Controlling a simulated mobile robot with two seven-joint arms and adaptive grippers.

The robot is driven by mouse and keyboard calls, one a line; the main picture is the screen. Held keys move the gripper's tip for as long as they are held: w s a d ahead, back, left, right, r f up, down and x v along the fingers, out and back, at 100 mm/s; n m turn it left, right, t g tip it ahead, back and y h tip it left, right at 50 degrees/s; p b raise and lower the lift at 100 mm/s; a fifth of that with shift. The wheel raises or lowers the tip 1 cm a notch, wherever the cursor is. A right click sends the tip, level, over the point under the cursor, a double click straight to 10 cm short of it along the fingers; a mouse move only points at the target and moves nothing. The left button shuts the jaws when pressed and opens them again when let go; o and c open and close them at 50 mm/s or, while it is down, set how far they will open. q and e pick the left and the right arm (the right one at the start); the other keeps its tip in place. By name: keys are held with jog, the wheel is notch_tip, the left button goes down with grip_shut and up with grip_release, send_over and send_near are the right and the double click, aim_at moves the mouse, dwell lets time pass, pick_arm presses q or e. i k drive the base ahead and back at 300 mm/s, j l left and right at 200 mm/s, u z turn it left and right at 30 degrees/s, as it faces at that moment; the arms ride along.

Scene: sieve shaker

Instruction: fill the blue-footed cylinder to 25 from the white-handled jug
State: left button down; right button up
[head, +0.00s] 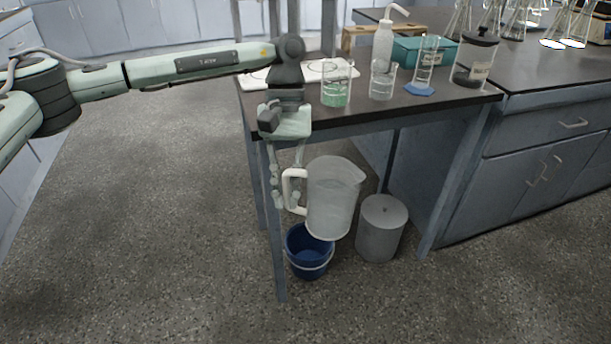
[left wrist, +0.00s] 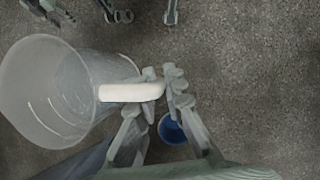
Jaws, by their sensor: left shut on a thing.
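The white-handled jug (head: 334,200) is a large clear pitcher held in the air in front of the table's front edge, leaning a little. My left gripper (head: 287,202) points down and is shut on its white handle (head: 290,178). In the left wrist view the jug (left wrist: 50,92) is at the left, and the white handle runs between the fingers (left wrist: 163,88). Whether the jug holds liquid is hard to tell. The blue-footed cylinder (head: 427,62) stands upright on the table, its blue foot near the front edge. I cannot read its level.
Beside the cylinder stand a beaker of green liquid (head: 335,93), another beaker (head: 382,82), a wash bottle (head: 383,45) and a dark-lidded jar (head: 474,60). A teal box (head: 410,50) is behind. A blue bucket (head: 308,252) and grey bin (head: 381,228) stand below the jug. Left floor is clear.

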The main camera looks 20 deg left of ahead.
aim_at(419, 87)
jog(key=i+l+u, duration=0.15)
jog(key=l+u, duration=0.15)
jog(key=l, duration=0.95)
jog(key=l+u, duration=0.3)
jog(key=l, duration=0.95)
